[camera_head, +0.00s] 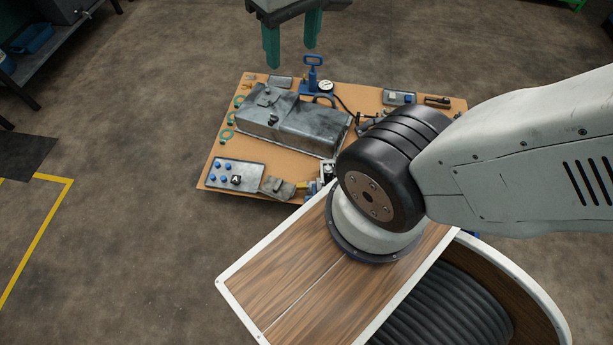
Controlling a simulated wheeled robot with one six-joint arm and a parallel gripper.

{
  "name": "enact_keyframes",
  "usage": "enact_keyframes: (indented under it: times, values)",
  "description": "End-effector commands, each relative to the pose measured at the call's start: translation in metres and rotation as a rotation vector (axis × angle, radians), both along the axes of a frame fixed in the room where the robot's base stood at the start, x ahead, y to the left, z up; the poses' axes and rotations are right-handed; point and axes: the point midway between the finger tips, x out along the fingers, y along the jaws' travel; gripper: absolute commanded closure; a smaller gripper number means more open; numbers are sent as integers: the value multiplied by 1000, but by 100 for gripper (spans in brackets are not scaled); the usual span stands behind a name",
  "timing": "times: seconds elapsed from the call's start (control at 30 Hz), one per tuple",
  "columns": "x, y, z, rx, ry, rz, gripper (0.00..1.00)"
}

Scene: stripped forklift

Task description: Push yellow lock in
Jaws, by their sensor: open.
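I cannot make out a yellow lock for certain. A tiny yellowish item (247,87) lies at the far left corner of the orange-brown board (212,148), too small to identify. A small yellowish patch (301,185) shows by a grey metal part (277,187) at the board's near edge. A large grey metal casing (290,120) lies on the middle of the board. My arm (525,150) rises from its mount and runs out of the picture on the right. My gripper is not in view. My arm hides the board's near right part.
On the board are a grey plate with blue knobs (226,174), green rings (227,134), a blue pump with a gauge (312,74) and a panel (400,97). A dark stand with green legs (271,46) is behind.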

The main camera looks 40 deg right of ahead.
Motion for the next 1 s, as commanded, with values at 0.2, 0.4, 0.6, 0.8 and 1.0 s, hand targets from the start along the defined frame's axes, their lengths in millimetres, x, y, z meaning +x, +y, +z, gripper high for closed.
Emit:
enact_keyframes:
  times: [0.2,0.4,0.6,0.8,1.0]
  values:
    - [83,-18,-26,6,26,-90,47]
    - [161,-39,-74,10,37,-172,47]
    - [227,-64,-147,15,48,-252,47]
    - [275,-90,-242,20,60,-331,47]
    - [298,-118,-354,26,73,-413,47]
